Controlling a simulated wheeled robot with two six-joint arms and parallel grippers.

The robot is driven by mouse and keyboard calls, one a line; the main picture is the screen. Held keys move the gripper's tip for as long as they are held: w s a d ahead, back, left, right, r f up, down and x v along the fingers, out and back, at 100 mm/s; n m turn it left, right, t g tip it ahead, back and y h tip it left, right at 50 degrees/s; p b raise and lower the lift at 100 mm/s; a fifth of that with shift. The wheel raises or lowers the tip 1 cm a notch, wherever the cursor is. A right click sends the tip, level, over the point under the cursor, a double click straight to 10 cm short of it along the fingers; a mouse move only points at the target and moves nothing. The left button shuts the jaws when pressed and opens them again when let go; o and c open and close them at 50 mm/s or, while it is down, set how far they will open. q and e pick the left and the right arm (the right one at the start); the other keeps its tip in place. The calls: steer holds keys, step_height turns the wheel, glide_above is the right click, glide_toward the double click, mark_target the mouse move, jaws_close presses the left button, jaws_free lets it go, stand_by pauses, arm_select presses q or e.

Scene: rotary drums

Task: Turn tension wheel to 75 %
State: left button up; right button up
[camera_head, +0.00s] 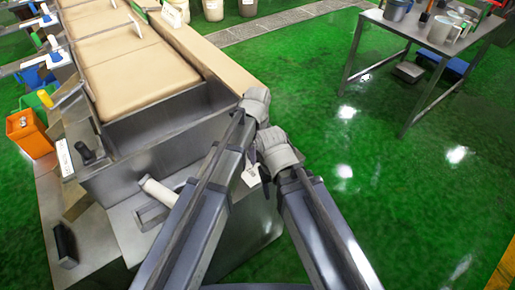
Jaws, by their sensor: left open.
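I cannot make out the tension wheel. The grey metal machine (150,140) with a tan belt (118,62) stands at the left. A pale cylindrical handle (158,192) sticks out on its lower front, left of my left arm. My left gripper (256,104) is open at the machine's near right corner. Its fingers are hard to make out, and I see nothing held in it. My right gripper (276,152) is just below and right of it; its jaws are hidden. My arms cover part of the machine's front.
An orange box (29,134) stands by the machine's left side. A black handle (87,151) and a black block (65,244) are at its front left. A metal table (402,27) with several containers stands at the upper right. The green floor between is clear.

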arm_select(q)
step_height(320, 180, up, 8)
steer(key=p, duration=0.7)
steer(key=shift+f, duration=0.2)
steer(key=shift+s+a, duration=0.1)
steer(key=shift+a, duration=0.1)
steer(key=s+a+n, duration=0.5)
steer(key=a+n, duration=0.4)
steer(key=n, duration=0.2)
steer(key=s+a+n, duration=0.6)
steer(key=a+n, duration=0.2)
steer(key=n, duration=0.3)
steer(key=s+d+m+y, duration=0.1)
steer(key=s+d+m, duration=0.3)
steer(key=d, duration=0.7)
steer(key=shift+s, duration=0.6)
